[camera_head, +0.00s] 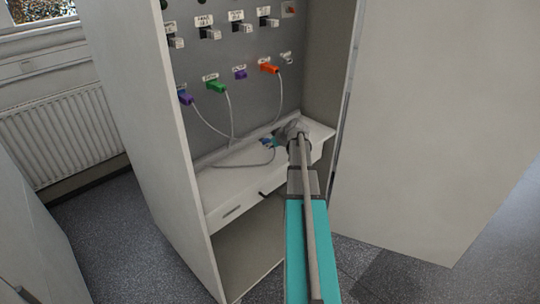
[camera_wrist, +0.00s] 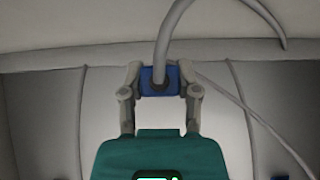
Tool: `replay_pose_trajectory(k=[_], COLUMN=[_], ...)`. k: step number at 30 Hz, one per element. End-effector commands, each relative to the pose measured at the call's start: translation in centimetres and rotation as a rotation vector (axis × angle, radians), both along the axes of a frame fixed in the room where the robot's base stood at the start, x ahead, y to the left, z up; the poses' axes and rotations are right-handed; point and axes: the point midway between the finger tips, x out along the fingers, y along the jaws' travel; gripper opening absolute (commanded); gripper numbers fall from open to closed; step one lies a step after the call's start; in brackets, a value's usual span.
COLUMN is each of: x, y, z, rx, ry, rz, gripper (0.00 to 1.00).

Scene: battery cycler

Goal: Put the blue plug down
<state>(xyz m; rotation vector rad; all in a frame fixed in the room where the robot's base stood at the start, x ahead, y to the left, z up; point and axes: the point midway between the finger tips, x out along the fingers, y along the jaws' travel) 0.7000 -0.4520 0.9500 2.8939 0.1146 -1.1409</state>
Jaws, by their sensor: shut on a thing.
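My gripper (camera_wrist: 160,84) is shut on the blue plug (camera_wrist: 151,76), with one finger on each side of it in the wrist view. A thick grey cable rises from the plug. In the head view my gripper (camera_head: 268,141) is low in the cabinet, at the white shelf (camera_head: 232,189). The blue plug shows there only as a small patch at the fingertips. I cannot tell whether the plug touches the shelf.
Purple (camera_head: 186,98), green (camera_head: 216,86) and orange (camera_head: 269,68) plugs sit in the panel above, with grey cables hanging from them. The cabinet's left wall (camera_head: 155,130) and open door (camera_head: 440,120) flank the arm. The shelf's left part is clear.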

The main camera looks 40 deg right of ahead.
Motion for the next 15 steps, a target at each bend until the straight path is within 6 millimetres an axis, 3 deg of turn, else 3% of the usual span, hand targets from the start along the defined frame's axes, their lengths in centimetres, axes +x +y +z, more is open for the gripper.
replay_pose_trajectory(k=[15], x=[0.42], y=[-0.38], z=[-0.76], rx=[0.0], ry=[0.0], rz=[-0.001], gripper=[0.15])
